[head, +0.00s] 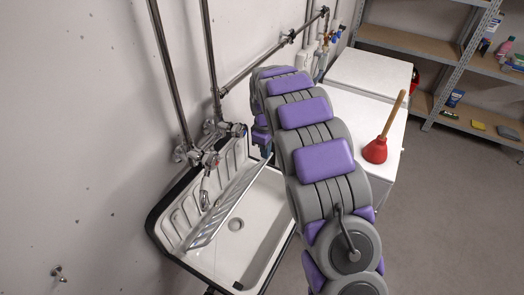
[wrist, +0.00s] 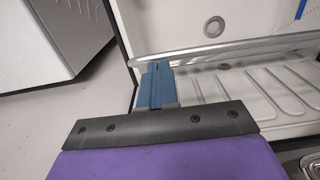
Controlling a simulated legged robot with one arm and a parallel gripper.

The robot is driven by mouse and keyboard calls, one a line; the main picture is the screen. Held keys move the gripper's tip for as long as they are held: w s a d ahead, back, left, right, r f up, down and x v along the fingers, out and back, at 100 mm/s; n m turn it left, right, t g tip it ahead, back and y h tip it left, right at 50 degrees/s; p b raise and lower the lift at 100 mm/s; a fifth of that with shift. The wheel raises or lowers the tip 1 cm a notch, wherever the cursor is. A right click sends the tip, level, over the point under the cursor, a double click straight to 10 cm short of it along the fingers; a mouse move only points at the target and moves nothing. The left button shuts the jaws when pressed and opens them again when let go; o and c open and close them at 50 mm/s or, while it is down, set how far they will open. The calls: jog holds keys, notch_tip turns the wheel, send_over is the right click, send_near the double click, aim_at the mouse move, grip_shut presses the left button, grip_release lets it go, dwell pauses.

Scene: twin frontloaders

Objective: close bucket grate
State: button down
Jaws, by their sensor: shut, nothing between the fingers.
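The metal bucket grate (head: 228,205) is raised at a slant over the white sink basin (head: 262,215), near its back wall, in the head view. In the wrist view its rail (wrist: 235,50) runs across the picture, close to edge-on. My gripper (head: 265,148) is at the far end of the grate, partly hidden by my arm in the head view. Its blue fingers (wrist: 157,72) are shut and empty in the wrist view. Their tips overlap the rail near its left end; whether they touch it I cannot tell.
Taps (head: 210,160) and wall pipes (head: 212,65) stand behind the sink. A red plunger (head: 375,150) sits on a white machine (head: 345,125) to the right. A metal shelf (head: 420,45) is at the far right. The floor (head: 440,210) at right is clear.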

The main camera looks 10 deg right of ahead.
jog(key=shift+s+d+f, duration=0.2)
jog(key=shift+s+d, duration=0.05)
jog(key=shift+d, duration=0.2)
jog(key=s+d+f+t+y+b, duration=0.1)
jog(key=s+d+f+b, duration=0.2)
jog(key=f, duration=0.5)
jog(key=s+d+f+t+y+b, duration=0.1)
jog(key=s+d+f+b, duration=0.3)
jog(key=f, duration=0.4)
jog(key=shift+s+d+t+y+b, duration=0.35)
jog(key=shift+d+y+b, duration=0.35)
jog(key=shift+d, duration=0.65)
